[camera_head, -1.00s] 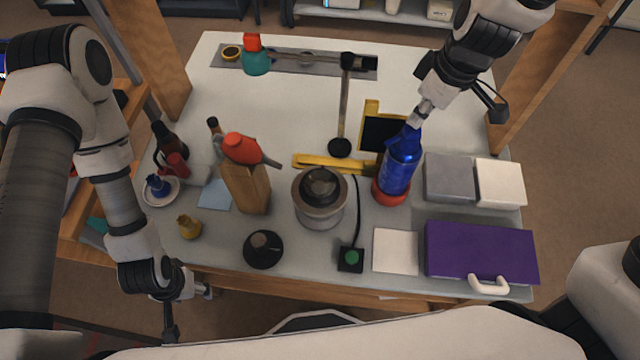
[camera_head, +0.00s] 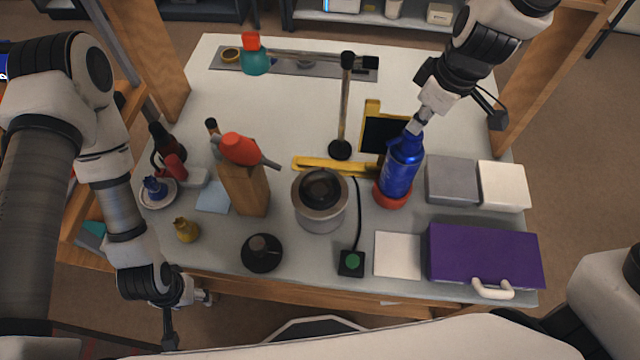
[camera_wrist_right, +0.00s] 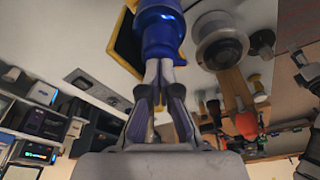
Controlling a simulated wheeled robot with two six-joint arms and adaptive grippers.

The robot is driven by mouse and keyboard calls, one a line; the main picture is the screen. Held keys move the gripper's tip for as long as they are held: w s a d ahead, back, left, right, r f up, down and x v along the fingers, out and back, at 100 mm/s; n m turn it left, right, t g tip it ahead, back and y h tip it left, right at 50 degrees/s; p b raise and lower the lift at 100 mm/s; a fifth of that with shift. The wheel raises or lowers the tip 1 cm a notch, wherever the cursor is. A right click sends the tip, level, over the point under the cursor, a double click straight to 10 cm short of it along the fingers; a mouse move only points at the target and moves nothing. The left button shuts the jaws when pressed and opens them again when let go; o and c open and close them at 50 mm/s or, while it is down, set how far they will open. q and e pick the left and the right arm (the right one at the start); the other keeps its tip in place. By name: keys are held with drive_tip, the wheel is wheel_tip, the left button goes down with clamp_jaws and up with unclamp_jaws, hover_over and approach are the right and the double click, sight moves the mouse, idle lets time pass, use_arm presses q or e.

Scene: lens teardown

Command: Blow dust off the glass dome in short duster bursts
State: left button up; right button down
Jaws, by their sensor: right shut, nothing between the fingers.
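The duster is a blue can (camera_head: 402,172) standing in a red ring (camera_head: 393,197) on the table. My right gripper (camera_head: 416,124) is above the can with its fingers shut and empty, their tips at the can's top. In the right wrist view the closed fingertips (camera_wrist_right: 159,68) meet the underside of the blue shape (camera_wrist_right: 160,32) in the picture; whether they touch is unclear. A dark, glossy dome (camera_head: 321,187), likely the glass dome, sits on a round grey base (camera_head: 318,218) left of the can. Dust on it is too small to tell. My left gripper (camera_head: 172,325) hangs off the table's front left; its jaws are unclear.
A wooden block (camera_head: 243,190) with red-handled tools stands left of the dome. A lamp post (camera_head: 345,105) and yellow bar (camera_head: 325,165) stand behind it. Grey box (camera_head: 452,180), white box (camera_head: 503,186) and purple case (camera_head: 480,255) fill the right.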

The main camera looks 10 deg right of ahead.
idle(0.5)
drive_tip(key=shift+r+p, duration=1.15)
drive_tip(key=shift+r, duration=0.35)
wheel_tip(320, 180, up, 5)
drive_tip(key=p, duration=0.4)
